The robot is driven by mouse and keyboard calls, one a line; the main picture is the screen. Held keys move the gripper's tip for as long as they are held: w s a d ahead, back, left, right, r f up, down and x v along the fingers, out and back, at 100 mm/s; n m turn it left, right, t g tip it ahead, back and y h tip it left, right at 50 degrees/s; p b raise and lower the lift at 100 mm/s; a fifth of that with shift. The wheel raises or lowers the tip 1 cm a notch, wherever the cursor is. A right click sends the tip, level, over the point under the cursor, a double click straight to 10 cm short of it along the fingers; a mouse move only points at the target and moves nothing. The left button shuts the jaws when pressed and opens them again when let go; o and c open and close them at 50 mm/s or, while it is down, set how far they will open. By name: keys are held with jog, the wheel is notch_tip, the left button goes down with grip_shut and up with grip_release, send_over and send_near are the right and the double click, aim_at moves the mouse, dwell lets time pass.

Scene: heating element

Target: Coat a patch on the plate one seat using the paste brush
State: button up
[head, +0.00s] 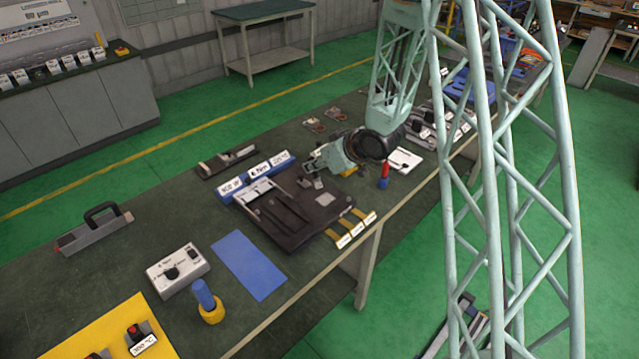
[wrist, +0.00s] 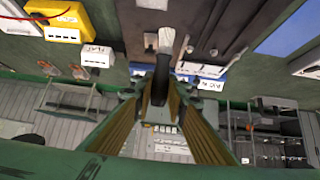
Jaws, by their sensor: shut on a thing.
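My gripper (wrist: 160,88) is shut on the paste brush (wrist: 158,72), which has a dark handle and pale bristles pointing away from the fingers. In the head view my gripper (head: 322,160) hangs over the far right side of the dark board (head: 322,212); the brush cannot be made out there. In the wrist view the bristles show in front of the dark board (wrist: 222,22); I cannot tell whether they touch it. The board carries long dark bars (head: 285,205) and a small grey piece (head: 318,183). I cannot tell which part is the plate one seat.
Blue blocks with white labels (head: 260,169) line the board's far edge. Yellow strips with white tags (head: 350,230) lie at its near right. A red and blue item (head: 384,178) stands right of it. A blue mat (head: 248,264) and a white control box (head: 178,270) lie left.

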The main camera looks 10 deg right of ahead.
jog(key=shift+f+b, duration=0.4)
jog(key=shift+f, duration=0.05)
